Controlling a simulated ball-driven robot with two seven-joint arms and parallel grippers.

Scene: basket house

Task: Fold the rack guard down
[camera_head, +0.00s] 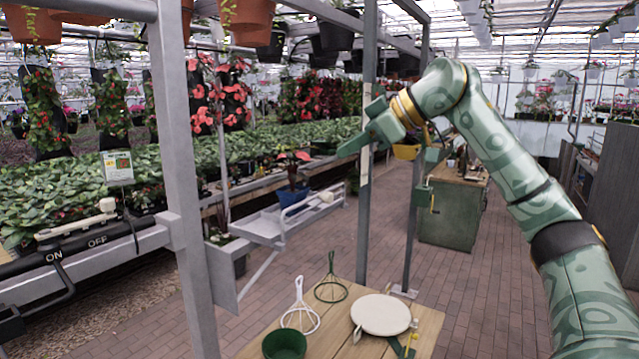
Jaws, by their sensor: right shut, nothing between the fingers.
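The grey metal rack (182,150) stands at the left and centre, with upright posts and overhead rails. A pale grey bracket-like part (262,228) sits low between the posts, with a slanting strut below it. I cannot tell for sure which part is the rack guard. My right gripper (347,148) reaches in from the right at the height of the middle post (368,225). Its fingers are shut and empty, pointing left, and overlap the post in the picture. I cannot tell whether they touch it. My left gripper is out of view.
A wooden table (425,335) below holds a pale round disc (381,314), a green pot (285,344) and wire stands (300,312). A green cabinet (450,215) stands behind. The brick floor (490,290) is open at right.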

